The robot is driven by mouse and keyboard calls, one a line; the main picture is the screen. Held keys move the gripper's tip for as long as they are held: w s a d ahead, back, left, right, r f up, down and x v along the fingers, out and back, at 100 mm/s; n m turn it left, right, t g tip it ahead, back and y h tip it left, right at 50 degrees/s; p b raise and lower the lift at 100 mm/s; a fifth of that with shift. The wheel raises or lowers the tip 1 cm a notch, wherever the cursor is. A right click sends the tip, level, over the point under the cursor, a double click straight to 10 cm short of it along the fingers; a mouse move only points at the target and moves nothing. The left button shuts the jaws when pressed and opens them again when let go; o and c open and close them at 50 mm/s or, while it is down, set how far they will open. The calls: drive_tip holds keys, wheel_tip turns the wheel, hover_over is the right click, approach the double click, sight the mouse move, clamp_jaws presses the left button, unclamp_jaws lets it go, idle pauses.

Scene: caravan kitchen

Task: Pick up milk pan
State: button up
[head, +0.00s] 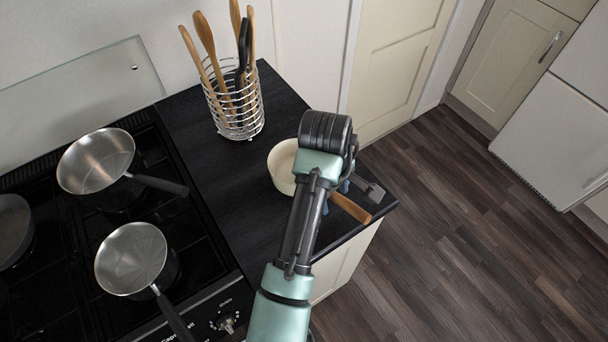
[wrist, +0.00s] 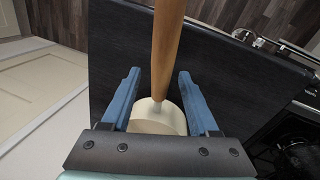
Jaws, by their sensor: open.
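The milk pan (head: 281,168) is cream with a wooden handle (head: 351,207). It stands on the black counter, partly hidden behind my arm in the head view. In the wrist view the cream pan body (wrist: 157,117) shows between my fingers, and its handle (wrist: 166,45) runs up the picture. My gripper (wrist: 157,88) is open, with a blue finger on each side of the pan and handle and gaps between. In the head view my gripper is mostly hidden by my wrist, with only bits of blue showing close to the pan.
A wire utensil holder (head: 236,108) with wooden spoons stands behind the pan on the black counter (head: 208,172). Steel pans (head: 96,160) (head: 131,257) sit on the hob at left, their handles pointing toward the counter. The counter ends just right of the pan, above the wooden floor (head: 470,220).

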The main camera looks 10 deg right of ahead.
clamp_jaws()
drive_tip(key=shift+r, duration=0.1)
idle(1.2)
